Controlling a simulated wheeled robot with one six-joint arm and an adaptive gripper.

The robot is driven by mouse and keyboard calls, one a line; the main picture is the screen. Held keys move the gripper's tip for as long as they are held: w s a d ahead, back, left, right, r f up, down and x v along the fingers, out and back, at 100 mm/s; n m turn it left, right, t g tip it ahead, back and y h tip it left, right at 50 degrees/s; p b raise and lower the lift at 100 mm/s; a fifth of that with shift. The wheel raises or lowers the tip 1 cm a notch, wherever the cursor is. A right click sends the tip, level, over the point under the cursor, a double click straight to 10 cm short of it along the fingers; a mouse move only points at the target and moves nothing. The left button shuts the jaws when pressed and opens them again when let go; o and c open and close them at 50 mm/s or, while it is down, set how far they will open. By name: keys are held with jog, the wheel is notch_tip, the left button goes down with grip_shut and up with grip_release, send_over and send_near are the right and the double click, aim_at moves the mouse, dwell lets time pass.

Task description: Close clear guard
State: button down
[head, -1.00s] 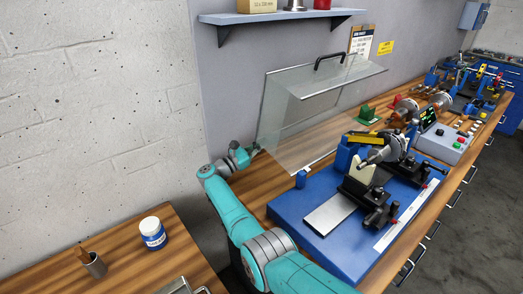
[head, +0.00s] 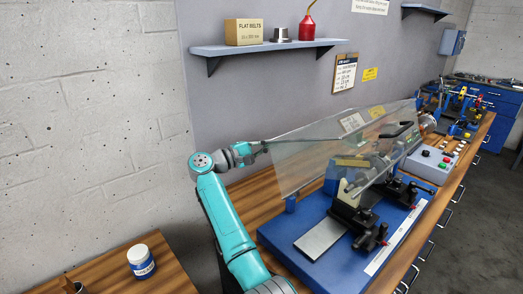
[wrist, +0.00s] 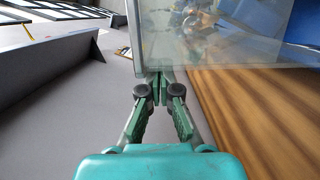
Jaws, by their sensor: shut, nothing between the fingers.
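The clear guard (head: 310,155) is swung forward and hangs tilted over the rotor (head: 360,165) and the blue balancing machine base (head: 285,233). Its black handle (head: 396,131) is at the front right. My gripper (head: 254,149) is at the guard's left rear end, near its upper edge. In the wrist view, my gripper (wrist: 158,88) has its fingertips together with nothing between them, right at the guard's edge (wrist: 138,45). I cannot tell whether they touch it. The rotor shows only through the clear panel.
A wall shelf (head: 270,48) with a box and a red oil can hangs above. A grey control box (head: 431,163) stands right of the machine on the wooden bench (head: 250,195). A side table with a white-and-blue jar (head: 141,262) is at lower left.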

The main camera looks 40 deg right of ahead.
aim_at(282, 149)
jog(key=s+m, duration=0.1)
jog(key=s, duration=0.1)
jog(key=s+r+m, duration=0.1)
jog(key=s, duration=0.1)
jog(key=s+r+m, duration=0.1)
jog(key=shift+s+d+m+y, duration=0.1)
jog(key=shift+s+m+y, duration=0.2)
jog(key=shift+s+y, duration=0.1)
jog(key=shift+s+r, duration=0.15)
jog(key=shift+s, duration=0.9)
jog(key=shift+d+g, duration=0.1)
jog(key=shift+g, duration=0.2)
